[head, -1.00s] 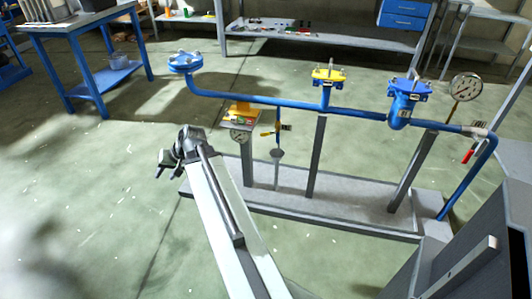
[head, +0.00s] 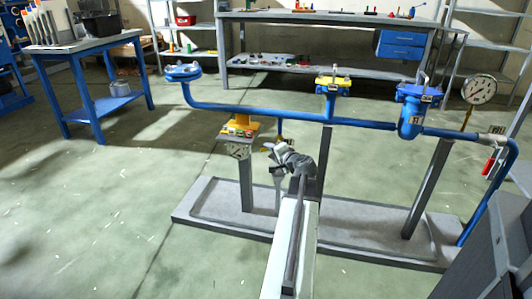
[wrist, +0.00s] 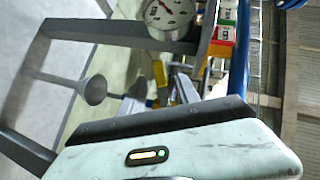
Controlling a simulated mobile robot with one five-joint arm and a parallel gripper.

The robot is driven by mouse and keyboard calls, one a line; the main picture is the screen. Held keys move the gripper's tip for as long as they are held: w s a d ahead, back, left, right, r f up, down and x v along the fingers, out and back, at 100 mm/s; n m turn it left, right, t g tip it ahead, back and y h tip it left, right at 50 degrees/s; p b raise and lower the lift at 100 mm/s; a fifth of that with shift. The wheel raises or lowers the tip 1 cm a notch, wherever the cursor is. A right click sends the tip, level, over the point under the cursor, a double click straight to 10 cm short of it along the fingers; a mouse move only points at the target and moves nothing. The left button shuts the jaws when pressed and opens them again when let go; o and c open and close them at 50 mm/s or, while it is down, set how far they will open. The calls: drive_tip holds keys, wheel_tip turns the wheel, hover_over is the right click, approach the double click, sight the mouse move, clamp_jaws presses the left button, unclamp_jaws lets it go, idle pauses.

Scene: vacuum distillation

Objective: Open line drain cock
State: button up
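The line drain cock (head: 280,128) hangs below the long blue pipe, with a yellow stem. Its yellow handle (head: 266,146) is partly hidden behind my gripper (head: 274,151), and I cannot tell whether they touch. In the wrist view the yellow handle (wrist: 160,74) shows beyond the dark edge of my wrist. The grey fingers of my gripper (wrist: 160,96) appear apart there, with yellow parts seen between them. A grey funnel (wrist: 96,90) stands below the cock.
Grey posts rise from the skid (head: 200,211). A red-handled valve (head: 489,166) is on the right pipe.

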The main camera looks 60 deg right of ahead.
sight(266, 150)
drive_tip(key=b+x, duration=0.1)
drive_tip(key=x, duration=0.3)
drive_tip(key=shift+w+d+f, duration=0.15)
drive_tip(key=shift+w+d, duration=0.05)
drive_tip(key=shift+w, duration=0.1)
drive_tip(key=shift+c, duration=0.4)
clamp_jaws()
drive_tip(key=shift+s, duration=0.1)
idle(0.6)
